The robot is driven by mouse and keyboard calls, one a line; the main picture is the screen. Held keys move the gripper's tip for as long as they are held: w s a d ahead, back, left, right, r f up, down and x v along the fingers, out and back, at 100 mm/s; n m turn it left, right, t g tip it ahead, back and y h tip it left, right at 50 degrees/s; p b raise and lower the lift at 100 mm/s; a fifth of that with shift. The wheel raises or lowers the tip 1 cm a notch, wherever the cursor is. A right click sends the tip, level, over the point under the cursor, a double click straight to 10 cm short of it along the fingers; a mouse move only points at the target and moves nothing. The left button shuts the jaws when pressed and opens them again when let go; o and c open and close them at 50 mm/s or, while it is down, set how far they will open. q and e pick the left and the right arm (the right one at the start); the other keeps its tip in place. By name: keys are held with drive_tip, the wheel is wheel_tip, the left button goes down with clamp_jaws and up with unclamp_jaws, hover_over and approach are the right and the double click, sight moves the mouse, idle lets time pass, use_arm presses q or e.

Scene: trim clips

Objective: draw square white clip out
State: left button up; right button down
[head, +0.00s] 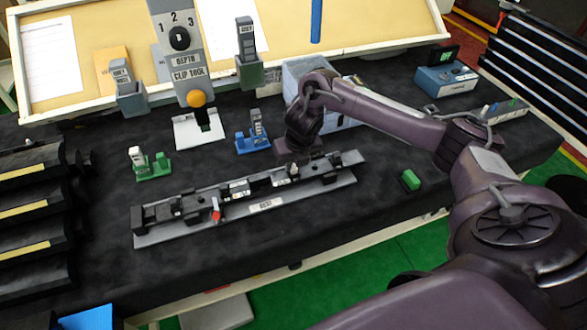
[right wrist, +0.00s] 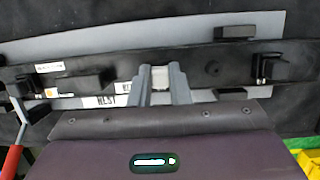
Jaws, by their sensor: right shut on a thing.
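A long black bar on a grey plate (head: 250,212) lies across the front of the dark table, with several small clips and blocks along it. My right gripper (right wrist: 162,82) reaches down over the right part of this bar. Its two grey fingers are shut on a small square white clip (right wrist: 160,77), which sits between the fingertips at the bar. In the head view, my right gripper (head: 297,158) hides most of that spot. Whether the clip is still seated in the bar cannot be told. My left gripper is not in view.
A green block (head: 411,180) lies right of the plate. A green stand (head: 150,165) and a blue stand (head: 253,141) are behind it.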

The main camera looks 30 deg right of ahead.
drive_tip(key=shift+w+r, duration=0.1)
drive_tip(key=shift+r, duration=0.3)
drive_tip(key=shift+r+p, duration=0.1)
drive_tip(key=shift+p, duration=0.25)
drive_tip(key=shift+r+p, duration=0.35)
drive_tip(key=shift+r, duration=0.05)
drive_tip(key=shift+r+p, duration=1.9)
drive_tip(key=shift+r, duration=0.35)
drive_tip(key=shift+d+r, duration=0.15)
drive_tip(key=shift+r, duration=0.35)
